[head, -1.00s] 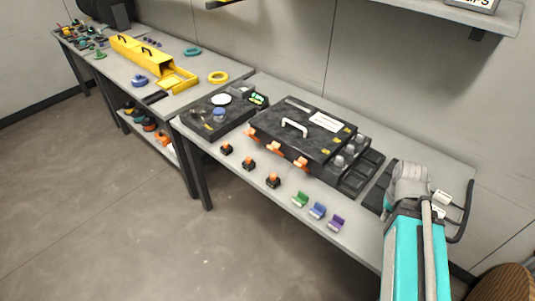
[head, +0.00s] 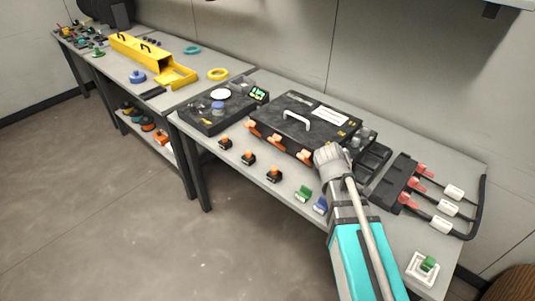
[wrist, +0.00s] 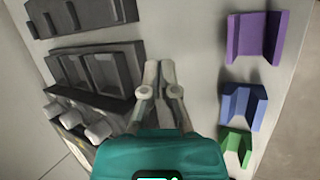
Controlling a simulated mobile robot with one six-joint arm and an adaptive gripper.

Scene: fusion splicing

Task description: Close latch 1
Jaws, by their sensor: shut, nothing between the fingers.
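A black case (head: 285,118) with a pale handle (head: 297,120) stands on the bench, lid down. Its front edge carries orange latches: a left one (head: 253,126), a middle one (head: 276,141) and a right one (head: 304,156). I cannot tell which is latch 1 or clearly how each is set. My gripper (wrist: 159,68) is shut and empty in the wrist view, pointing at the bench between the dark compartments and the coloured holders. In the head view my arm's end is right of the right latch, and the fingertips are hidden. No latch shows clearly in the wrist view.
Green (wrist: 236,146), blue (wrist: 243,105) and purple (wrist: 254,36) holders lie right of my gripper. A dark compartment tray (wrist: 98,70) and pale knobs (wrist: 98,131) are on its left. Small orange-topped pieces (head: 248,158) line the bench front. Cabled red clips (head: 424,171) lie far right.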

